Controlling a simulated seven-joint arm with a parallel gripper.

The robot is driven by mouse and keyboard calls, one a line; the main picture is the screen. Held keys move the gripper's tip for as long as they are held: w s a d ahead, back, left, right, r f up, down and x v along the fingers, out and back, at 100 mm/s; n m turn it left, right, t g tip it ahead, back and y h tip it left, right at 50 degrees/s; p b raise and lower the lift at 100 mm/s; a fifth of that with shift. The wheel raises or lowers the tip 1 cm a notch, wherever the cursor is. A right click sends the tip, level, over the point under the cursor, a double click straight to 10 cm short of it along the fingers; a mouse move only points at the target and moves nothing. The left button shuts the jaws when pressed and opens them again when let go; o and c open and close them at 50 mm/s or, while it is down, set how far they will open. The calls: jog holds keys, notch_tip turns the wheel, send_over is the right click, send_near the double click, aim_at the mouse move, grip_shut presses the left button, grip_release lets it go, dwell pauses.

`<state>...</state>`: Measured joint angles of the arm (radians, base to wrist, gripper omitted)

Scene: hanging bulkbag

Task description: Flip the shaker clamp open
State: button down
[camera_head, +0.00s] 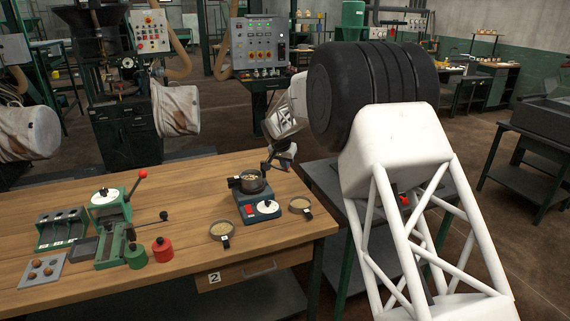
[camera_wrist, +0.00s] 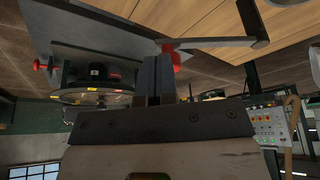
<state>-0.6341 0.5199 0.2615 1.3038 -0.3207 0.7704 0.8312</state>
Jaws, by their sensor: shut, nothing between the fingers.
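The shaker (camera_head: 262,207) is a small blue-grey unit on the wooden table, with a red button and a white dial on its front. A dark round pan (camera_head: 252,181) with pale grain sits on top. A dark upright piece stands at the pan's back right; I cannot tell whether it is the clamp or part of my gripper. My gripper (camera_head: 286,152) is just behind and right of the pan, shut and empty. In the wrist view my closed fingers (camera_wrist: 155,78) are beside a grey lever (camera_wrist: 215,42) with a red hub and dark end; contact is unclear.
Shallow grain pans lie left (camera_head: 222,231) and right (camera_head: 300,206) of the shaker. A green press (camera_head: 110,205), red and green canisters (camera_head: 162,249) and a grey tray (camera_head: 43,270) stand on the left. A control cabinet (camera_head: 259,45) is behind.

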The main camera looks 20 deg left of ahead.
jog(key=shift+s, duration=0.15)
jog(key=s+r, duration=0.7)
jog(key=r, duration=0.2)
jog(key=shift+s+d+r, duration=0.15)
jog(key=shift+s+d, duration=0.05)
jog(key=shift+d, duration=0.1)
dwell(0.3)
dwell(0.5)
